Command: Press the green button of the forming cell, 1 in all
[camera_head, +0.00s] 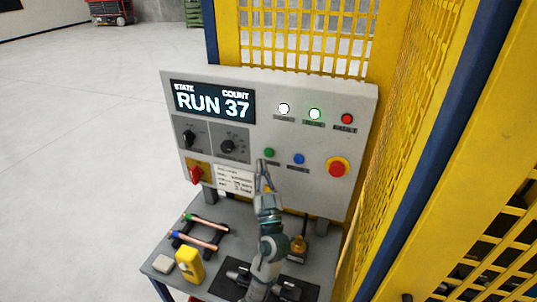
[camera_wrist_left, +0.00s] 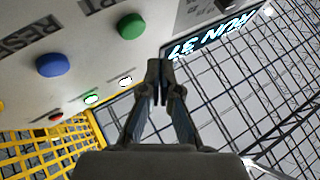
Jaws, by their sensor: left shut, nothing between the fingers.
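The forming cell's grey control panel (camera_head: 300,185) stands upright ahead. Its green button (camera_head: 268,152) is in the middle, left of the blue button (camera_head: 298,158). In the left wrist view the green button (camera_wrist_left: 131,26) is at the top and the blue button (camera_wrist_left: 56,65) is left of it. My left gripper (camera_head: 262,166) is shut and empty, its fingertips just below the green button in the head view. In the left wrist view the shut fingertips (camera_wrist_left: 157,68) show below and right of the button, apart from it in the picture. My right gripper is not in view.
The display (camera_head: 212,102) reads RUN 37. A lit green lamp (camera_head: 315,114), a white lamp (camera_head: 284,108) and a red mushroom button (camera_head: 337,168) are on the panel. The shelf below holds copper tubes (camera_head: 195,240) on a rack and a yellow device (camera_head: 189,266). Yellow mesh fencing (camera_head: 415,90) stands right.

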